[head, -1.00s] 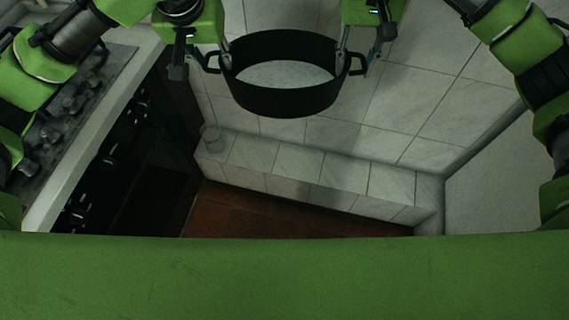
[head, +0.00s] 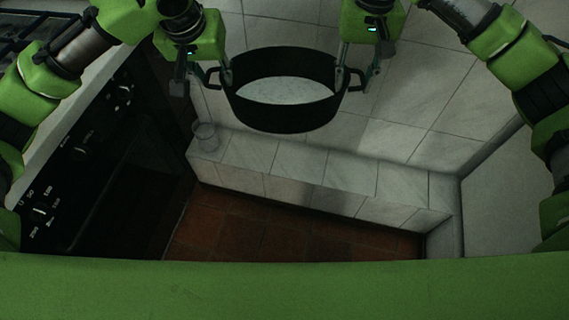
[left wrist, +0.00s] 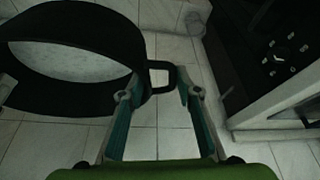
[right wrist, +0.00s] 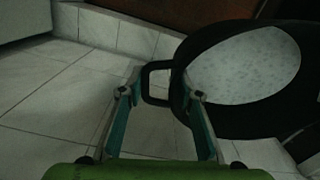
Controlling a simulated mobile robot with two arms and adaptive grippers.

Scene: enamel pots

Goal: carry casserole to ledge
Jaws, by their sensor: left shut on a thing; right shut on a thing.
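The casserole (head: 283,117) is a black two-handled pot with a pale speckled inside, held level in the air in front of me in the head view. My left gripper (head: 213,78) is shut on its left handle, and my right gripper (head: 358,78) is shut on its right handle. The casserole also shows in the left wrist view (left wrist: 120,45) and the right wrist view (right wrist: 240,120). The ledge (head: 310,180) is a low white-tiled step along the wall, below and beyond the casserole. Its tiled top is mostly bare.
A clear glass (head: 205,137) stands at the left end of the ledge. A black oven front with knobs (head: 80,150) stands at the left, under a hob (head: 22,32). Red-brown floor tiles (head: 270,230) lie in front of the ledge.

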